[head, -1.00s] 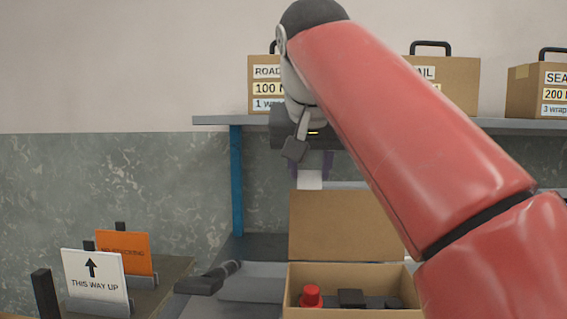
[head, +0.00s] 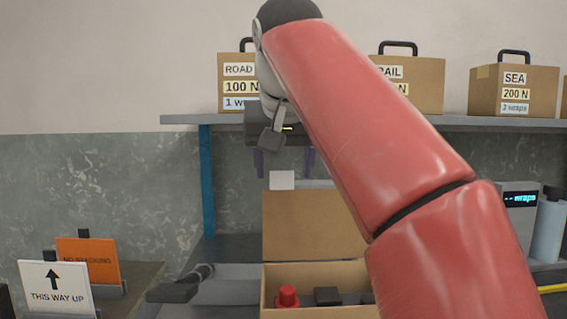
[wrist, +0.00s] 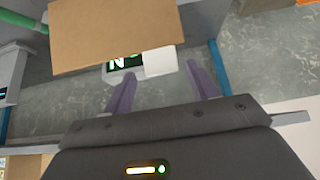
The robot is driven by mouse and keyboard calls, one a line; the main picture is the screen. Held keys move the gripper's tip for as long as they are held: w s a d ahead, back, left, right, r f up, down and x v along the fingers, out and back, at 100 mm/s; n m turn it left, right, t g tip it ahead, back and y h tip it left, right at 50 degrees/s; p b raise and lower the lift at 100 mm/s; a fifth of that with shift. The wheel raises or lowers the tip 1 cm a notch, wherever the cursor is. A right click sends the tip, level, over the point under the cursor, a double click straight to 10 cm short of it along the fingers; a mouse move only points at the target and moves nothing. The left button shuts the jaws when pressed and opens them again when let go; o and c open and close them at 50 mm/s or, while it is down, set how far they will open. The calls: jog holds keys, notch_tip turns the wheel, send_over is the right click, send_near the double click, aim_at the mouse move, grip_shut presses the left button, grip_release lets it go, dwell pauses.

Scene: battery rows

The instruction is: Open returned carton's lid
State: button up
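The brown carton (head: 319,313) stands open on the bench in the head view. Its lid (head: 312,225) is raised upright at the back, and in the wrist view the lid (wrist: 115,30) fills the upper left. A white tab (head: 282,180) sticks up from the lid's top edge; it also shows in the wrist view (wrist: 158,62). My gripper (head: 284,165) is open and empty just above the tab, fingers to either side. The wrist view shows the spread fingers too (wrist: 162,75). A red-capped item (head: 288,297) and dark pieces lie in the carton.
Labelled boxes with handles stand on the shelf (head: 440,121) behind. White (head: 55,287) and orange (head: 90,262) signs stand at left, with a dark tool (head: 180,288) beside the carton. A display device (head: 518,210) and a bottle (head: 549,228) are at right.

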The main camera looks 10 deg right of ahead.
jog(key=s+r+b, duration=0.1)
jog(key=s+r, duration=0.1)
jog(key=s, duration=0.5)
jog(key=s+a+r, duration=0.1)
jog(key=s+r, duration=0.1)
jog(key=s, duration=0.6)
jog(key=shift+b, duration=0.35)
jog(key=shift+a, duration=0.1)
